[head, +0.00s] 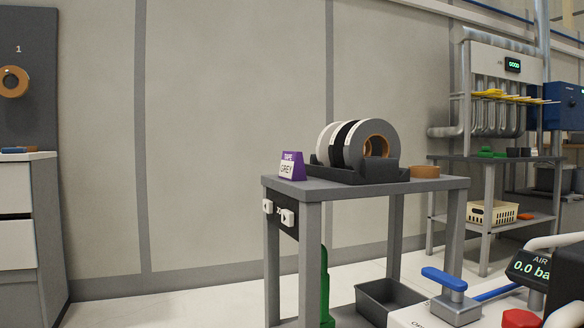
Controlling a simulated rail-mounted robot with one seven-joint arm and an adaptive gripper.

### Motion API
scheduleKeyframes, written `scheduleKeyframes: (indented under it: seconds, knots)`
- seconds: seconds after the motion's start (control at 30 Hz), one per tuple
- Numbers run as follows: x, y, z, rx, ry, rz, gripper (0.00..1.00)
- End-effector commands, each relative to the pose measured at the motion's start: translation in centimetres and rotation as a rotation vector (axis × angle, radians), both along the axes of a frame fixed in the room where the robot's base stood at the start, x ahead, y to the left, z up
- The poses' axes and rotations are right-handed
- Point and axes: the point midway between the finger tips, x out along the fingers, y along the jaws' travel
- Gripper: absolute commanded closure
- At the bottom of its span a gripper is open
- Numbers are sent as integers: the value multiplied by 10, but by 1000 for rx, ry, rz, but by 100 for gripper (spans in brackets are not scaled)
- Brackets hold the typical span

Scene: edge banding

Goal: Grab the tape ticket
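The tape ticket (291,166) is a small card with a purple top band reading "TAPE" and a white lower part reading "GREY". It stands upright at the left end of a grey table (420,186), just left of a dark roll holder. Nothing covers its front. My gripper does not show in the head view.
The dark holder (338,174) carries several tape rolls (380,133), with a brown roll (425,171) to its right. An air gauge (530,268), a blue lever (444,279) and a red knob (519,319) occupy the lower right. Floor left of the table is clear.

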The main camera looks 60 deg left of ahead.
Motion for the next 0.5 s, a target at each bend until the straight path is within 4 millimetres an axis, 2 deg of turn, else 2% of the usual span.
scheduleKeyframes:
  seconds: [0.5]
  knots:
    - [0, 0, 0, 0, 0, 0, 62]
